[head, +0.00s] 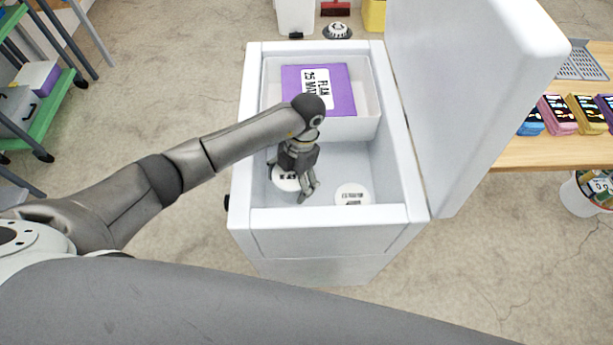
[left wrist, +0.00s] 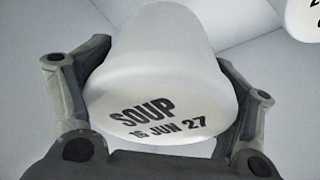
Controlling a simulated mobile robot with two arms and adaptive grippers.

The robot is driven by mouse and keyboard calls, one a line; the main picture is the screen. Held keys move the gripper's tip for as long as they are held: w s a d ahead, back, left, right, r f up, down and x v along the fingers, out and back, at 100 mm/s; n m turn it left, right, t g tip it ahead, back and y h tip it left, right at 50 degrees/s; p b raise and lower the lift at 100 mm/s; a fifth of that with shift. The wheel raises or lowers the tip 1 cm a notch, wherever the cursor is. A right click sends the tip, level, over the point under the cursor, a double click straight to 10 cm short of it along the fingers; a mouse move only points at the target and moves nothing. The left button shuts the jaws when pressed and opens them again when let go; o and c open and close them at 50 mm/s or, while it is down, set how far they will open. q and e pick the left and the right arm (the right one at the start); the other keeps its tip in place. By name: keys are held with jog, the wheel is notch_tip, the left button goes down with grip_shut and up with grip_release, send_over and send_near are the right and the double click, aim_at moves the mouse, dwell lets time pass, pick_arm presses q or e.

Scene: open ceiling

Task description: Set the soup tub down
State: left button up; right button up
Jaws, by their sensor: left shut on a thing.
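The soup tub is white with a lid lettered "SOUP 16 JUN 27"; it fills the middle of the left wrist view (left wrist: 160,90). In the head view its lid (head: 284,181) shows partly behind my left gripper (head: 293,182). My left gripper is shut on the tub, with a finger on each side, inside the open white chest freezer (head: 335,219). The tub's base is hidden in the head view, so I cannot tell whether it touches the freezer floor. My right gripper is not in view.
A second white tub (head: 352,195) stands to the right in the freezer. A white basket (head: 345,128) with a purple box (head: 341,84) takes up the back. The raised lid (head: 470,90) stands at the right. Freezer walls surround my gripper.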

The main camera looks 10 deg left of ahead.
pick_arm(q)
notch_tip(320, 180, down, 8)
jog(key=shift+f+b, duration=0.15)
jog(key=shift+b, duration=0.25)
jog(key=shift+f, duration=0.2)
jog(key=o, duration=1.7)
jog(key=shift+r, duration=0.2)
jog(key=shift+w+r, duration=0.1)
jog(key=shift+r, duration=0.2)
jog(key=v, duration=1.1)
jog(key=shift+r, duration=0.2)
